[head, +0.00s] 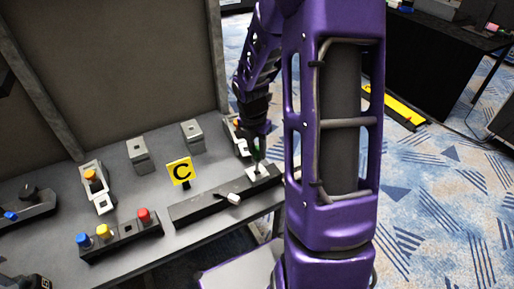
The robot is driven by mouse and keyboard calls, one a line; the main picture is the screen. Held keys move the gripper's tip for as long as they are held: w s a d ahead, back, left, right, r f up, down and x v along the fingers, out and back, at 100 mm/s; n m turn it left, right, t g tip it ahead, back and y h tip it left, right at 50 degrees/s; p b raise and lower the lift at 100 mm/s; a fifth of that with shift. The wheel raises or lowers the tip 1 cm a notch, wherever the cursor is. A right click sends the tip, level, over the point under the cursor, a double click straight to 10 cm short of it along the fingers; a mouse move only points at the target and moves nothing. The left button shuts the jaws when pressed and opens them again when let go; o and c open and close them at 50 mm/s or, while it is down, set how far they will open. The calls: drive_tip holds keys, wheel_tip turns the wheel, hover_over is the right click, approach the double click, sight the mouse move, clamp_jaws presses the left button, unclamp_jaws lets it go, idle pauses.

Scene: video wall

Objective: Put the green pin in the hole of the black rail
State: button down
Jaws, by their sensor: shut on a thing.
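My gripper (255,152) points down over the right end of the black rail (200,205), near the right edge of the grey table. It is shut on a small green thing (257,146), which looks like the green pin. Only a sliver of the pin shows between the fingers. A whitish piece (257,171) is on the rail just below the gripper. I cannot tell whether the pin touches it or is in a hole. A white, pin-like piece (233,198) lies tilted at the middle of the rail. The holes are too small to make out.
Grey blocks (138,154) stand farther back, before the upright panel (110,70). My purple arm hides the table's right side.

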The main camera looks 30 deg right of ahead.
sight(257, 160)
drive_tip(key=shift+f, duration=0.5)
drive_tip(key=shift+f, duration=0.1)
idle(0.3)
drive_tip(key=shift+f+b, duration=0.95)
drive_tip(key=shift+f, duration=0.55)
drive_tip(key=shift+f, duration=0.2)
drive_tip(key=shift+f+b, duration=0.35)
drive_tip(key=shift+f, duration=0.15)
drive_tip(key=shift+f, duration=0.15)
unclamp_jaws()
idle(0.4)
